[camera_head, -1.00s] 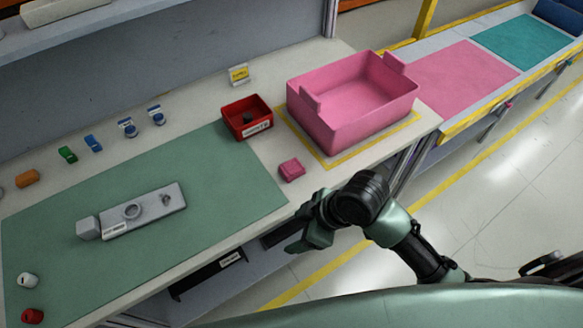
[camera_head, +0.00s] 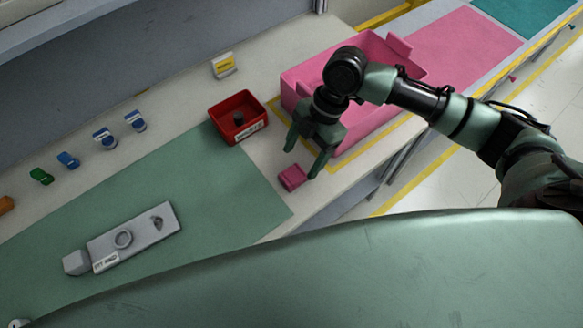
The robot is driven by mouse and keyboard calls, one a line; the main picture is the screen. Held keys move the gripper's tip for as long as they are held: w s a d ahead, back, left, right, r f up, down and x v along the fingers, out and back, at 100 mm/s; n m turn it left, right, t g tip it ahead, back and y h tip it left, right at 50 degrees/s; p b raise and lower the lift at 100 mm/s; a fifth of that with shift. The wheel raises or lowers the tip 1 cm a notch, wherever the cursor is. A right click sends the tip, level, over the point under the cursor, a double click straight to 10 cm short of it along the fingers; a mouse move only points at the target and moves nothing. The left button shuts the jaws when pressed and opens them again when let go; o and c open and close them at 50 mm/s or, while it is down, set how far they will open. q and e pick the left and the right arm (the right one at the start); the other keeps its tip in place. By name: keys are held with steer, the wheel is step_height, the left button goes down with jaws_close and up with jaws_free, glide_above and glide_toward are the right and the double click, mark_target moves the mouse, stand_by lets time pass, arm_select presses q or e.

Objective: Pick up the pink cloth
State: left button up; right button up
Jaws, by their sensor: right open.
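The pink cloth (camera_head: 292,178) is a small folded pink block on the pale bench top, just right of the green mat. My right gripper (camera_head: 303,165) is open above it, fingers pointing down. One fingertip is close to the cloth's right side and the other is over its upper left. I cannot tell whether either finger touches it. My left gripper is not in view.
A pink bin (camera_head: 300,92) stands behind my right gripper, partly hidden by my arm. A red tray (camera_head: 238,118) sits left of it. A grey part (camera_head: 135,238) lies on the green mat (camera_head: 215,215). Several small coloured items line the back.

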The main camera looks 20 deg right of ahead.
mark_target(293, 174)
steer(key=shift+s+p+x, duration=0.2)
steer(key=shift+p+x, duration=0.25)
steer(key=shift+x, duration=0.5)
steer(key=shift+w+a+f+p, duration=0.1)
steer(key=shift+f+p, duration=0.1)
steer(key=shift+f, duration=0.2)
steer(key=shift+a+f+p, duration=0.1)
steer(key=shift+f+p, duration=0.05)
steer(key=shift+f, duration=0.2)
steer(key=shift+x, duration=1.2)
steer(key=shift+w, duration=0.15)
steer(key=c, duration=1.4)
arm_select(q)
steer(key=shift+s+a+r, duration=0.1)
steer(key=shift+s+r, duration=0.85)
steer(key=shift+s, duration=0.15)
arm_select(e)
steer(key=shift+c, duration=0.2)
steer(key=shift+r, duration=0.1)
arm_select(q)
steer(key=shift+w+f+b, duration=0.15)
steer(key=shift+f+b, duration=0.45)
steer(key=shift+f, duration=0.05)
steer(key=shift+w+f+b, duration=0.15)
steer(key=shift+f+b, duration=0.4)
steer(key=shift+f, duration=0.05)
arm_select(e)
step_height(293, 174, up, 20)
